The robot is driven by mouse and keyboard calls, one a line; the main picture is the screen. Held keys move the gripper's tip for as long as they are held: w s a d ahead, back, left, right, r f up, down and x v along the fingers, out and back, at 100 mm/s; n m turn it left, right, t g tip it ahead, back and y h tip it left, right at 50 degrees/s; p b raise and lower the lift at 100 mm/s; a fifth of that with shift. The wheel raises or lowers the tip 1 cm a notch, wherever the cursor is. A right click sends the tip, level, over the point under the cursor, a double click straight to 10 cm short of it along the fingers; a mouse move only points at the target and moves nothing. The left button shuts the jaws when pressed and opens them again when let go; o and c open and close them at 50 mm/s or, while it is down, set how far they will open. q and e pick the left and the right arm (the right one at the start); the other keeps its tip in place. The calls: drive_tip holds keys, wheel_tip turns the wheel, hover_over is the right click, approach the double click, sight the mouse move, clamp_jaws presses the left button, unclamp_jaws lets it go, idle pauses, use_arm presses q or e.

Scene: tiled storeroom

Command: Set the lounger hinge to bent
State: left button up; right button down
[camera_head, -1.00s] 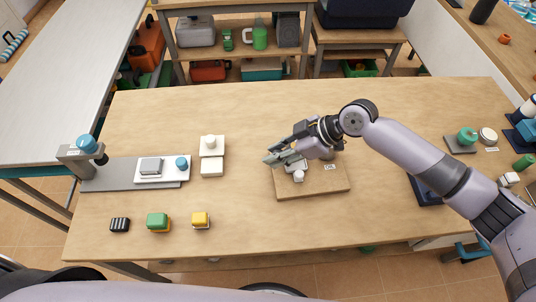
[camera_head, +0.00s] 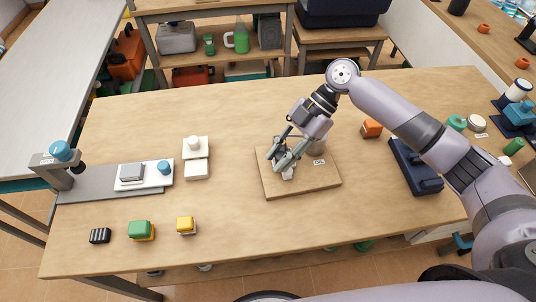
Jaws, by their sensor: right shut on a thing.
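A light wooden board (camera_head: 318,184) lies on the table right of centre, with a small label and a grey upright part at its back. The small pale hinge piece (camera_head: 288,175) sits on the board, and I see only part of it. My right gripper (camera_head: 287,164) reaches down onto the board from the upper right, shut on the hinge piece. Its fingers hide most of what they hold, so I cannot tell the hinge's angle. My left gripper is not in view.
A grey base with a white plate (camera_head: 131,187) and blue-topped post is at the left. White blocks (camera_head: 196,169) stand between it and the board. Green (camera_head: 140,229), yellow (camera_head: 186,224) and black blocks are in front. An orange block (camera_head: 371,128) and dark blue device (camera_head: 413,165) lie right.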

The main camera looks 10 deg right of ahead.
drive_tip(key=shift+d+f, duration=0.1)
drive_tip(key=shift+f, duration=0.1)
drive_tip(key=c, duration=1.3)
unclamp_jaws()
drive_tip(key=shift+w, duration=0.15)
drive_tip(key=shift+r, duration=0.1)
drive_tip(key=shift+r, duration=0.1)
drive_tip(key=v, duration=1.1)
drive_tip(key=shift+d+r, duration=0.25)
drive_tip(key=shift+w, duration=0.15)
